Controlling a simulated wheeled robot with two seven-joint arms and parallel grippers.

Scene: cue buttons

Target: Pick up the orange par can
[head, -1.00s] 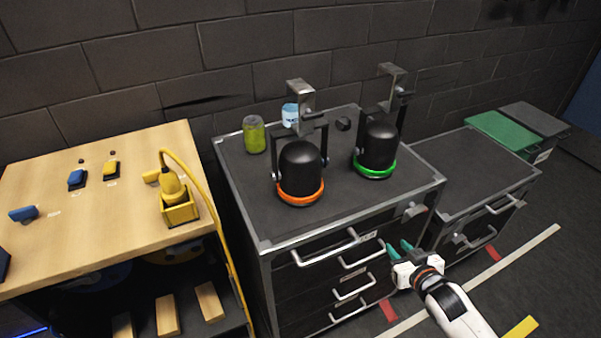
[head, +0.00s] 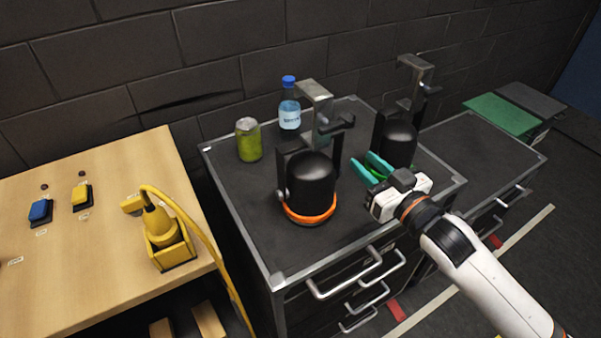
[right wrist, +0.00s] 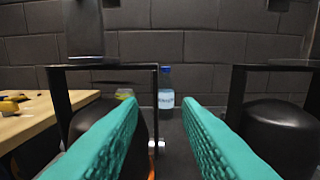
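The orange par can (head: 311,185) is a black domed lamp with an orange ring at its base and a grey clamp on its yoke. It stands upright on the dark cabinet top (head: 258,235). My right gripper (head: 372,167) is open and empty, just right of it, between it and the green-ringed par can (head: 398,142). In the right wrist view the teal fingers (right wrist: 160,120) are apart, with the orange par can at the left (right wrist: 135,150), partly hidden by a finger, and the other can at the right (right wrist: 280,130). My left gripper is not in view.
A green can (head: 248,140) and a blue-capped bottle (head: 289,108) stand behind the orange par can. A wooden table (head: 100,270) with buttons and a yellow pendant holder (head: 172,250) is at the left. A lower cabinet (head: 480,165) is at the right.

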